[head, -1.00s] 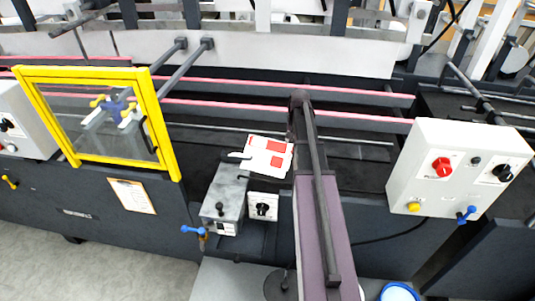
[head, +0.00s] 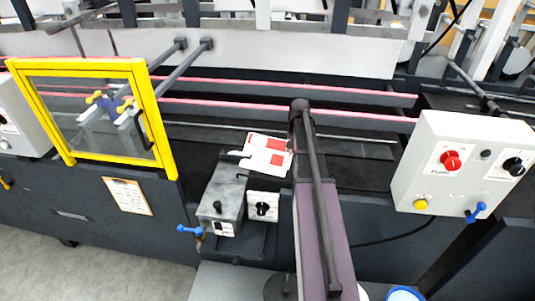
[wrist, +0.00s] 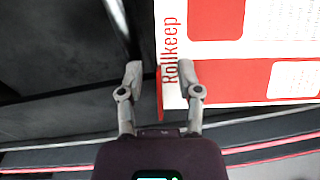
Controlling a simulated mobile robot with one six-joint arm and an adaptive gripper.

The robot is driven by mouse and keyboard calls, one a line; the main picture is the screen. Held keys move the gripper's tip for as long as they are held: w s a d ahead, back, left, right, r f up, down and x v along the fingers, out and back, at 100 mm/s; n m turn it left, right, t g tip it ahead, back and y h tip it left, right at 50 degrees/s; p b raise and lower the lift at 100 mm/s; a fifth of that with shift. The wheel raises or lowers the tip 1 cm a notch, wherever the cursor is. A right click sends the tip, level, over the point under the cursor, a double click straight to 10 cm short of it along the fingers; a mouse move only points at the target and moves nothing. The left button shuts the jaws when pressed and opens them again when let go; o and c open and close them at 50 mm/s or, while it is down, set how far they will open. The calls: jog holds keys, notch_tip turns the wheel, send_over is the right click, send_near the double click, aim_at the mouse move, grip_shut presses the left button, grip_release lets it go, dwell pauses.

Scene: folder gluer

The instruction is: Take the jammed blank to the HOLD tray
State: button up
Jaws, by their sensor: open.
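The blank (head: 266,155), a white and red printed carton piece, lies over the dark machine bed just left of my arm in the head view. In the wrist view the blank (wrist: 215,55) fills the upper right and bears the word "Rollkeep". My gripper (wrist: 159,80) is open, with its fingertips either side of the blank's left edge in the picture. The right fingertip overlaps the print; I cannot tell whether it touches. I cannot make out a HOLD tray.
A yellow-framed clear guard (head: 168,130) stands at left. A white control box (head: 440,185) with knobs stands at right. A grey unit (head: 222,195) with a blue-handled lever sits in front of the blank. Red belts (head: 360,112) run behind. A blue-rimmed round item (head: 405,294) shows at the bottom.

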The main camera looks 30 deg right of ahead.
dwell(0.5)
grip_shut()
jog(key=shift+r, duration=0.15)
notch_tip(320, 180, up, 3)
jog(key=p, duration=0.3)
jog(key=s+a+r+p, duration=0.1)
jog(key=s+a+p, duration=0.1)
jog(key=s+a, duration=0.8)
jog(key=shift+s+a+r, duration=0.2)
jog(key=shift+a+r, duration=0.15)
jog(key=shift+a, duration=0.8)
jog(key=shift+s, duration=0.2)
